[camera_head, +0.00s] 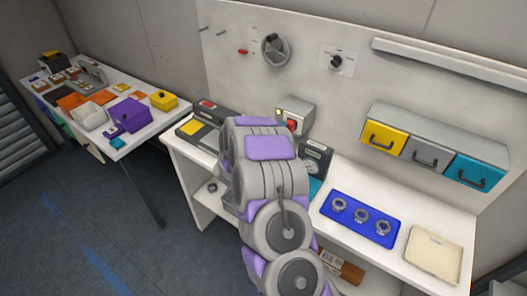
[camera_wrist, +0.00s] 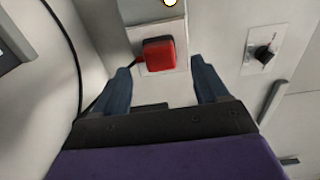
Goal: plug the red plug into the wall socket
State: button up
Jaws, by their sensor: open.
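The red plug (camera_wrist: 158,53) is a small rounded red block at the upper middle of the wrist view. It lies against a pale plate (camera_wrist: 180,80), with a dark cable at its left. In the head view, a red piece (camera_head: 292,125) shows on the front of a grey box (camera_head: 296,108) at the back of the bench, just beyond my arm. My gripper (camera_wrist: 163,78) is open, with one dark finger on each side of the red plug and a little short of it. The fingers are hidden behind my arm in the head view. I cannot clearly pick out an empty wall socket.
A black knob on a white plate (camera_head: 347,63) and a handwheel (camera_head: 276,50) are on the wall. Yellow, grey and teal drawers (camera_head: 466,171) hang at right. A blue tray (camera_head: 347,231) with metal rings and a cream tray (camera_head: 424,262) lie on the bench.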

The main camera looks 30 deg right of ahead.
jog(key=v, duration=1.3)
jog(key=shift+p, duration=0.35)
jog(key=shift+f, duration=0.1)
jog(key=shift+a, duration=0.1)
